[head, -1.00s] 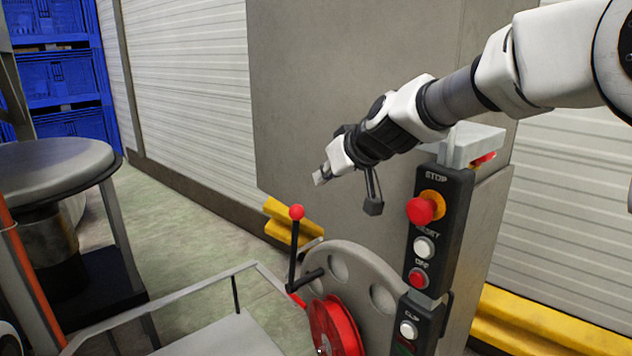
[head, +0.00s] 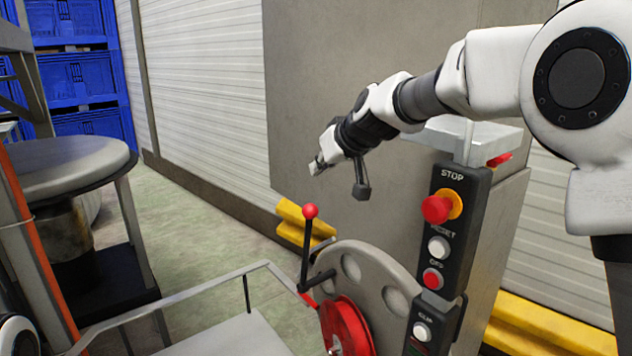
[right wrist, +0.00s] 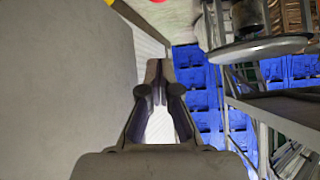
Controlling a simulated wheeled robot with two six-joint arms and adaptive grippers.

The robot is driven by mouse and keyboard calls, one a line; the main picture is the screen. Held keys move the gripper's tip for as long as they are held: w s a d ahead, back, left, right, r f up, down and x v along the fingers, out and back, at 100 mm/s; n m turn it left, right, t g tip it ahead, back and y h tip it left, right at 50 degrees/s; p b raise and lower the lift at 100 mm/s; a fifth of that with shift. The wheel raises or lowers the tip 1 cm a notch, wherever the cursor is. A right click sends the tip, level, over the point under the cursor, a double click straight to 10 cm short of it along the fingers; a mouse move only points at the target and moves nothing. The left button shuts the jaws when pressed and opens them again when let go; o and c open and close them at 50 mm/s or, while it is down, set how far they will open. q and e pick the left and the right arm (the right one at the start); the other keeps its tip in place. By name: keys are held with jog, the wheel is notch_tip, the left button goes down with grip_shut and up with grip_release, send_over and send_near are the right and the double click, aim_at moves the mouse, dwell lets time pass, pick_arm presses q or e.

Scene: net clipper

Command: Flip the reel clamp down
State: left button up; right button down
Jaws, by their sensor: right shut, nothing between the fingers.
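The reel clamp looks to be the dark lever with a red ball knob (head: 310,211). It stands nearly upright beside the grey reel disc (head: 352,268), above the red reel (head: 345,328). The red knob shows only as a cut-off patch at the top edge of the right wrist view. My right gripper (head: 316,168) is above the knob and apart from it. Its fingers are shut and empty, and they also show in the right wrist view (right wrist: 156,75). The left gripper is not visible; only a bit of white and black arm shows at the lower left.
A control post with a red STOP button (head: 436,208) stands right of the reel. A grey cabinet (head: 360,110) rises behind it. A metal rail (head: 215,284) runs in front. A round steel table (head: 70,166) and blue crates (head: 75,75) are at the left.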

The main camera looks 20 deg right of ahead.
jog(key=w+f+b, duration=0.1)
jog(key=f, duration=0.1)
jog(key=w+a+f+b, duration=0.1)
jog(key=f, duration=0.2)
jog(key=w+f+b, duration=0.1)
jog(key=w+f, duration=0.1)
jog(key=f, duration=0.1)
jog(key=shift+a+f+b, duration=0.1)
jog(key=shift+a+b, duration=0.15)
jog(key=shift+b, duration=0.05)
jog(key=shift+s, duration=0.25)
jog(key=shift+w, duration=0.1)
